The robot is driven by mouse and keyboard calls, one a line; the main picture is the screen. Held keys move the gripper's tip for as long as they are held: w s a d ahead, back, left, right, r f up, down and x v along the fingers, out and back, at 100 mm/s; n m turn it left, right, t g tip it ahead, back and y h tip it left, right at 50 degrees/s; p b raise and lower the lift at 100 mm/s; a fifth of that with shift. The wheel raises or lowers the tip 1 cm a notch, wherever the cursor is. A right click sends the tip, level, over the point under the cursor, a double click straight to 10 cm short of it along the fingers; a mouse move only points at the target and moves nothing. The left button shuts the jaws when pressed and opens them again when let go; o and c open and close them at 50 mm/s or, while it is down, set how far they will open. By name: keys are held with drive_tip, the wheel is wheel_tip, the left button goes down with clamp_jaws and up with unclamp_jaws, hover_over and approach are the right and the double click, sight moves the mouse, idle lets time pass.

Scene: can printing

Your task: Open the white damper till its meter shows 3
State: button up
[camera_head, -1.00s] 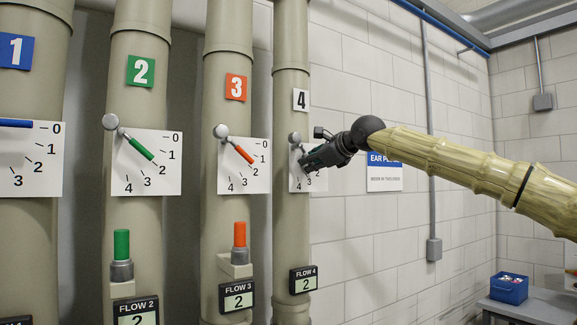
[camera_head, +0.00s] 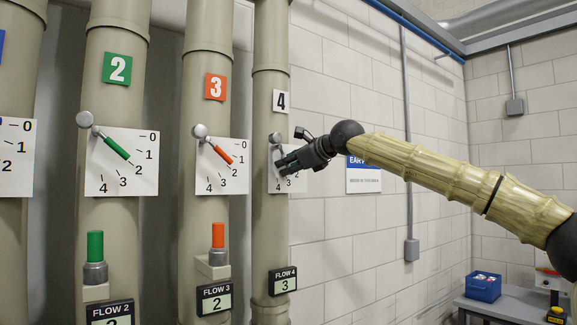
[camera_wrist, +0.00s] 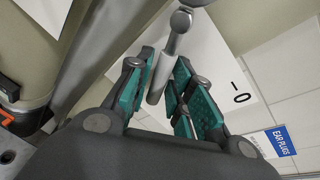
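The white damper handle (camera_wrist: 164,70) hangs from its round pivot knob on pipe 4 (camera_head: 270,215), beside a white dial plate (camera_head: 276,181). In the head view my gripper (camera_head: 283,164) is at this dial and covers much of the handle and scale. In the wrist view the handle's end lies between the teal finger pads of my gripper (camera_wrist: 161,88). The fingers look spread, with a gap around the handle; contact with one pad cannot be told. The FLOW 4 meter (camera_head: 283,281) on the same pipe reads 3.
Pipe 3 with an orange damper handle (camera_head: 222,154) and pipe 2 with a green one (camera_head: 117,149) stand to the left. The FLOW 3 meter (camera_head: 214,299) reads 2. A blue box (camera_head: 483,287) sits on a grey table at the lower right.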

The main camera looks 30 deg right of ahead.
drive_tip(key=v, duration=1.2)
drive_tip(key=shift+d+f, duration=0.1)
drive_tip(key=shift+d, duration=0.05)
